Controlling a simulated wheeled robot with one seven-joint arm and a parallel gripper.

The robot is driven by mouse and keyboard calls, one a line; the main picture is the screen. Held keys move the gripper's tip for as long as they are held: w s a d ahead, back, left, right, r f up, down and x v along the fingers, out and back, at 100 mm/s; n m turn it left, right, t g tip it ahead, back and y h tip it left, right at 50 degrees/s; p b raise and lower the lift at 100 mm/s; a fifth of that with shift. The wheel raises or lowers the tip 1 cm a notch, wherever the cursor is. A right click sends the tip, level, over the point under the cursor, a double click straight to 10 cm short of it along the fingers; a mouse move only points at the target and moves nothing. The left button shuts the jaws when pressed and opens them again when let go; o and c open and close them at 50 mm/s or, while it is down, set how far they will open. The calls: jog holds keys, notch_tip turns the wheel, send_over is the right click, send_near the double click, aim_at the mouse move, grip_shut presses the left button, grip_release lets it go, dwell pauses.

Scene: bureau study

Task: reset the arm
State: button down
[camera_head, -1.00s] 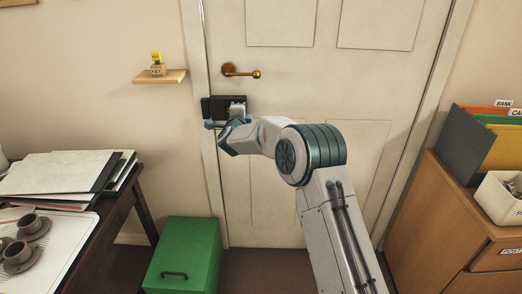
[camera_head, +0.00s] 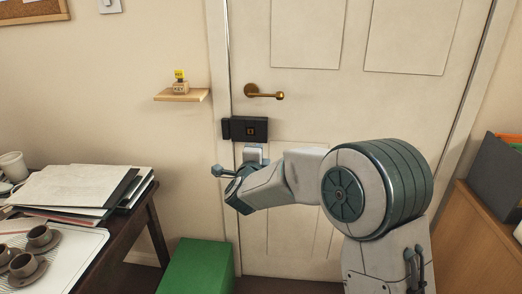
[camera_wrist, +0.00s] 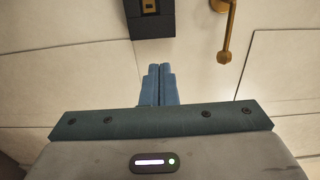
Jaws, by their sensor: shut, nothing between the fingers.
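My gripper (camera_head: 253,155) is in front of the white door, just below the black lock box (camera_head: 249,129). In the wrist view my gripper's two blue fingers (camera_wrist: 158,84) are together with nothing between them. The lock box also shows at the top of the wrist view (camera_wrist: 150,18), apart from the fingertips. My arm (camera_head: 300,180) is bent and reaches from the lower right toward the door.
A brass door handle (camera_head: 264,92) is above the lock box. A small wooden shelf (camera_head: 182,96) holds a key block (camera_head: 180,86). A green box (camera_head: 198,268) stands below. A table with papers (camera_head: 75,186) and cups is at left, a wooden cabinet (camera_head: 478,240) at right.

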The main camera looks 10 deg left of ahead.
jog(key=s+d+r+n+g+y+p, duration=0.3)
jog(key=s+d+r+n+g+p, duration=0.3)
jog(key=s+d+r+n+p, duration=0.4)
jog(key=s+d+n+g+h+p, duration=0.1)
jog(key=s+d+n+g+p, duration=0.2)
jog(key=s+d, duration=0.6)
jog(key=s+d+n+g+h+p, duration=0.2)
jog(key=s+d+n+g+p, duration=0.2)
jog(key=s+d, duration=0.6)
jog(key=s+g, duration=0.2)
jog(key=s, duration=0.5)
jog(key=shift+s+d+r+h, duration=0.15)
jog(key=shift+d+r+h, duration=0.05)
jog(key=shift+h, duration=0.1)
